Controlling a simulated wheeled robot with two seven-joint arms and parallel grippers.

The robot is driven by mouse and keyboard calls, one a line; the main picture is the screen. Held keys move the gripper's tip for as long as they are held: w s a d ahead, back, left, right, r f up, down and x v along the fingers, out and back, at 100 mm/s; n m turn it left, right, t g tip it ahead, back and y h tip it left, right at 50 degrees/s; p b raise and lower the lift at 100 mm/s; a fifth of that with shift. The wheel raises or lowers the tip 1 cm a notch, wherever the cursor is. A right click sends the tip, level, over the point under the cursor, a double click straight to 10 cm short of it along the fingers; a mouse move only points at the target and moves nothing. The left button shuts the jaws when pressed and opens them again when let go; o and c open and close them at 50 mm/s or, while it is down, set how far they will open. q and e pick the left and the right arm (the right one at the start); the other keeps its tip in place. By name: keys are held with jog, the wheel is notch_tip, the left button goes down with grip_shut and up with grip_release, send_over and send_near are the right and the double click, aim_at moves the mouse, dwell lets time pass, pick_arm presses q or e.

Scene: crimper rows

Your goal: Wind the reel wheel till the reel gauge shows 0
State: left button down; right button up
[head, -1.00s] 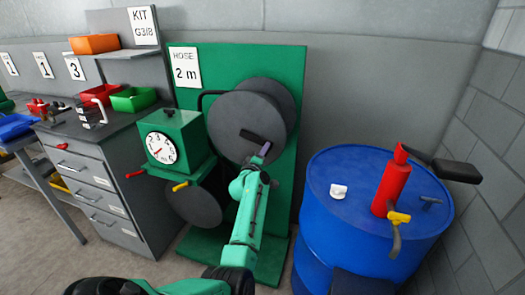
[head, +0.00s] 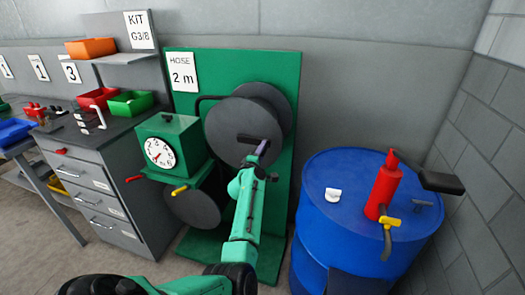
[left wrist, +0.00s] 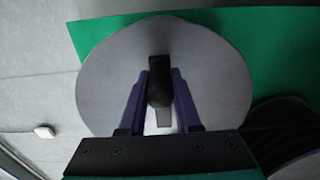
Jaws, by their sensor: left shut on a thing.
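The reel wheel is a large dark grey disc (head: 228,132) on a green upright board, and it fills the middle of the left wrist view (left wrist: 105,75). My left gripper (head: 262,147) is at the crank on the disc's face. In the left wrist view its two purple fingers (left wrist: 159,98) are shut on the dark crank handle (left wrist: 159,68), one on each side. The reel gauge (head: 160,152) is a round white dial on a green box left of the wheel. Its small needle is hard to read exactly. My right gripper is not in view.
A sign (head: 182,73) reads "HOSE 2 m". A blue drum (head: 335,225) with a red pump (head: 385,185) stands to the right. A grey drawer cabinet (head: 95,185) with red and green bins stands to the left. Yellow (head: 180,190) and red handles stick out below the gauge.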

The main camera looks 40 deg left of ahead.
pick_arm(q)
jog(key=c, duration=0.6)
grip_release()
jog(key=shift+r, duration=0.15)
jog(key=shift+s+d+p, duration=0.15)
jog(key=shift+s+p, duration=0.4)
jog(key=p+v, duration=0.5)
jog(key=v, duration=0.8)
jog(key=shift+s+d, duration=0.15)
jog(key=shift+s, duration=0.05)
